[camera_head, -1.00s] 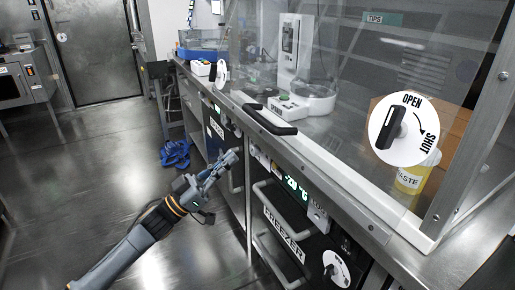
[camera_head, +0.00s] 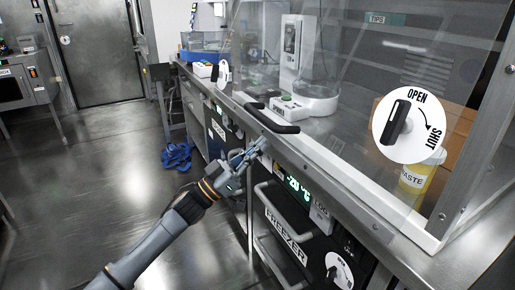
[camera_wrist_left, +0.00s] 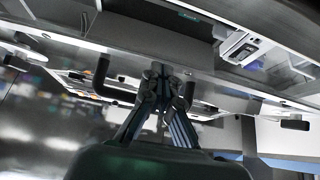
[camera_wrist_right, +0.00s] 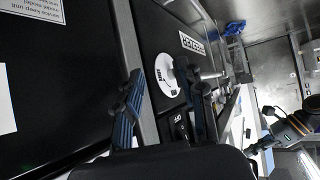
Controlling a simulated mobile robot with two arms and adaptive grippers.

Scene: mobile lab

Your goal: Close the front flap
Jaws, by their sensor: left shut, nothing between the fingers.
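The front flap is a clear pane (camera_head: 350,75) on the enclosure above the bench, with a black bar handle (camera_head: 270,119) at its lower front edge. I cannot tell how far it stands open. My left gripper (camera_head: 257,147) is shut and empty, just below and in front of the handle. In the left wrist view the shut fingertips (camera_wrist_left: 161,72) overlap the handle (camera_wrist_left: 103,78); contact is unclear. A round OPEN/SHUT latch (camera_head: 408,125) has its black lever upright, near OPEN. My right gripper (camera_wrist_right: 163,85) is open and empty, seen only in its wrist view.
Below the bench edge are a freezer (camera_head: 285,235) with bar handles and a lit display. Inside the enclosure are a white balance (camera_head: 310,95) and a yellow waste container (camera_head: 415,180). Blue coils (camera_head: 177,156) lie on the floor. The floor at left is clear. A dial (camera_wrist_right: 168,75) shows beyond my right fingers.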

